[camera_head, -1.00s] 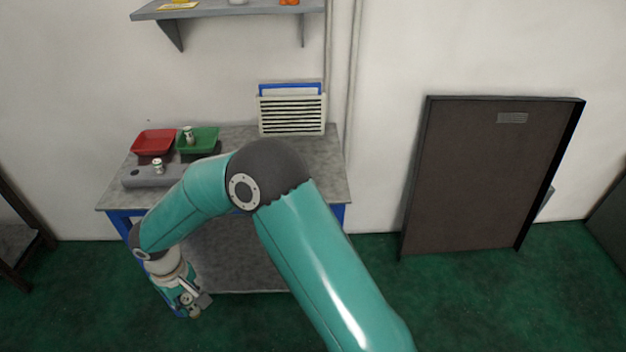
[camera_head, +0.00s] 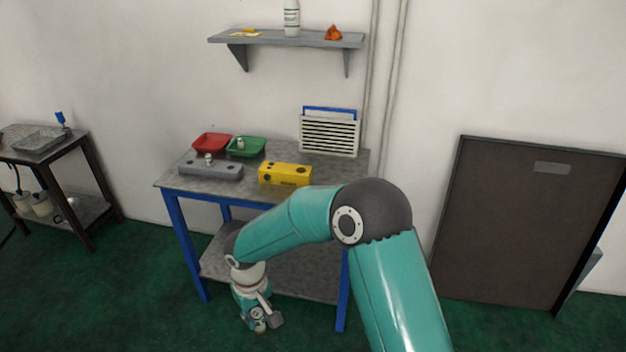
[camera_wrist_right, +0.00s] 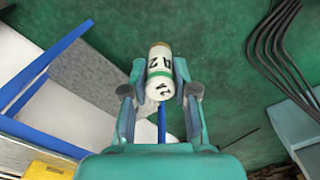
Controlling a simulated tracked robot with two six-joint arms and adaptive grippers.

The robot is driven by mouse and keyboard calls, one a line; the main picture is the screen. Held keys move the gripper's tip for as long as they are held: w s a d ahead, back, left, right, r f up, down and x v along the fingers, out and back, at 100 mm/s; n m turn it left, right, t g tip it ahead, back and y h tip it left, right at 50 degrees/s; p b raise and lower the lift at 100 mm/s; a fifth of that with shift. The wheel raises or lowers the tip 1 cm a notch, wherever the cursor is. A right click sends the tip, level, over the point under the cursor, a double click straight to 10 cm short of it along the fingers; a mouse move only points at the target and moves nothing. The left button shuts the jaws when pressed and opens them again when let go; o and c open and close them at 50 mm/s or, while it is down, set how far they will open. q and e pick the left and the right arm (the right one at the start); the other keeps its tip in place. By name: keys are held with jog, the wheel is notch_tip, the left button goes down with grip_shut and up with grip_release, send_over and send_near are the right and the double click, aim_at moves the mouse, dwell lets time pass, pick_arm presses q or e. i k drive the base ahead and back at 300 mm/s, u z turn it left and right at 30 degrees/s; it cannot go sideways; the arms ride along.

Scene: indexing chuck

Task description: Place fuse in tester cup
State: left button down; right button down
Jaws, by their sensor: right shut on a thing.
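My right gripper (camera_head: 263,322) hangs low in front of the workbench, below its top. In the right wrist view the gripper (camera_wrist_right: 160,88) is shut on a white fuse (camera_wrist_right: 159,70) with a green band and dark markings. On the bench, a grey block (camera_head: 228,173) has a small white fuse (camera_head: 208,158) standing on its left part. A yellow block (camera_head: 272,178) with dark round holes lies to its right. Another small fuse (camera_head: 241,143) stands in the green tray (camera_head: 258,151). I cannot tell which hole is the tester cup. My left gripper is not in view.
A red tray (camera_head: 205,149) sits beside the green one. A louvred white panel (camera_head: 329,136) stands at the bench's back right. The bench (camera_head: 180,182) has blue legs and a lower shelf. A wall shelf (camera_head: 285,41) hangs above; a side table (camera_head: 62,149) stands left.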

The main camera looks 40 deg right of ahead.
aim_at(301, 177)
jog(key=z, duration=0.65)
jog(key=i, duration=1)
jog(key=z, duration=0.05)
